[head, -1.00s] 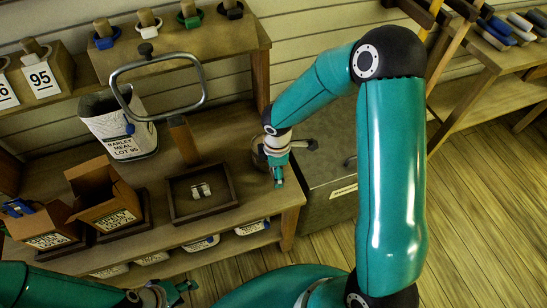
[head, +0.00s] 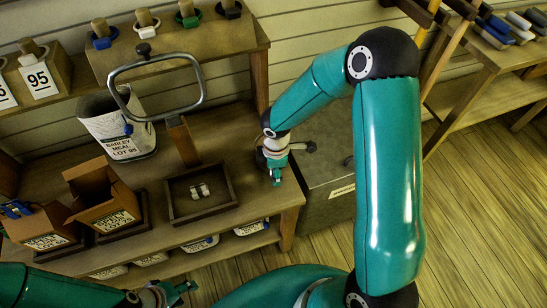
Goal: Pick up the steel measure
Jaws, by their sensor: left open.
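A small pale metallic object (head: 200,191), in two short pieces or parts, lies in the dark square tray (head: 178,213) on the bench. It is too small to tell whether it is the steel measure. My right gripper (head: 277,177) points down at the bench's right end, right of the tray and apart from it. A rounded grey shape (head: 260,153) shows partly behind it; I cannot tell what it is. The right gripper's fingers are too small to read. My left gripper (head: 180,292) is open and empty at the lower left, below the bench's front edge.
Two open cardboard boxes (head: 101,196) stand left of the tray. Behind them are a barley meal bag (head: 123,147) and a grey hoop-shaped frame (head: 197,80). A shelf above holds stoppered pieces. A grey bin (head: 325,210) stands right of the bench. The wooden floor (head: 480,210) at right is clear.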

